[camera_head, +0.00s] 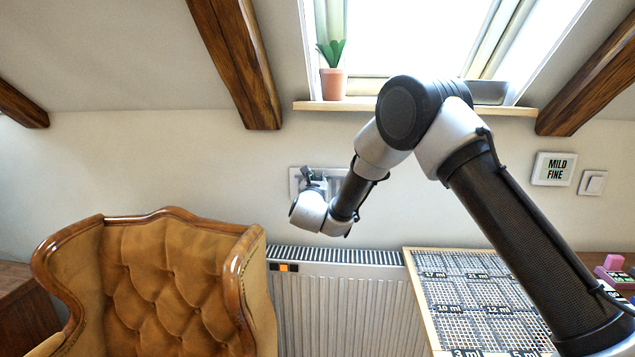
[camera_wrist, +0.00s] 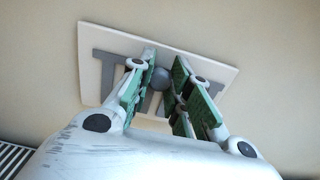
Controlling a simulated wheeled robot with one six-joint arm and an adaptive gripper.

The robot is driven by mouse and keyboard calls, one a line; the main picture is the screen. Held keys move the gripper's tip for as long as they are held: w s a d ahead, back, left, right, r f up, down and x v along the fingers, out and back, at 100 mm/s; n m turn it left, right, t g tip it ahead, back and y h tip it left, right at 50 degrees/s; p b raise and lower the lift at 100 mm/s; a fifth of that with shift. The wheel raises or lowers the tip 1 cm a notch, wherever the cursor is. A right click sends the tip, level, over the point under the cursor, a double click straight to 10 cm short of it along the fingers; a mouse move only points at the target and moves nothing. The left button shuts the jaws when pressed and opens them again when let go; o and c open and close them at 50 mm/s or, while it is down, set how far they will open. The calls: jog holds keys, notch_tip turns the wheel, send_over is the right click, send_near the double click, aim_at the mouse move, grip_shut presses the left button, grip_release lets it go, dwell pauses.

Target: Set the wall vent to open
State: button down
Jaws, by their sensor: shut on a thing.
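The wall vent (camera_wrist: 92,32) is a white rectangular plate on the wall, with grey slot shapes across its face. It also shows in the head view (camera_head: 296,181), low under the window, partly hidden behind my gripper. A small round grey knob (camera_wrist: 159,79) stands out near the middle of the plate. My gripper (camera_wrist: 164,72) is at the vent, with its green-padded fingers on either side of the knob, shut on it. In the head view my gripper (camera_head: 314,180) covers the middle of the vent. How far the slots are uncovered is hard to tell.
A ribbed radiator (camera_head: 340,300) stands below the vent. A tufted brown armchair (camera_head: 160,275) is at left front. A potted plant (camera_head: 334,82) stands on the window sill (camera_head: 350,105) above. A grid-topped table (camera_head: 430,285) is at right.

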jog(key=shift+a, duration=0.9)
jog(key=c, duration=1.3)
grip_release()
jog(key=shift+a, duration=0.1)
jog(key=s, duration=1.2)
jog(key=shift+a, duration=0.15)
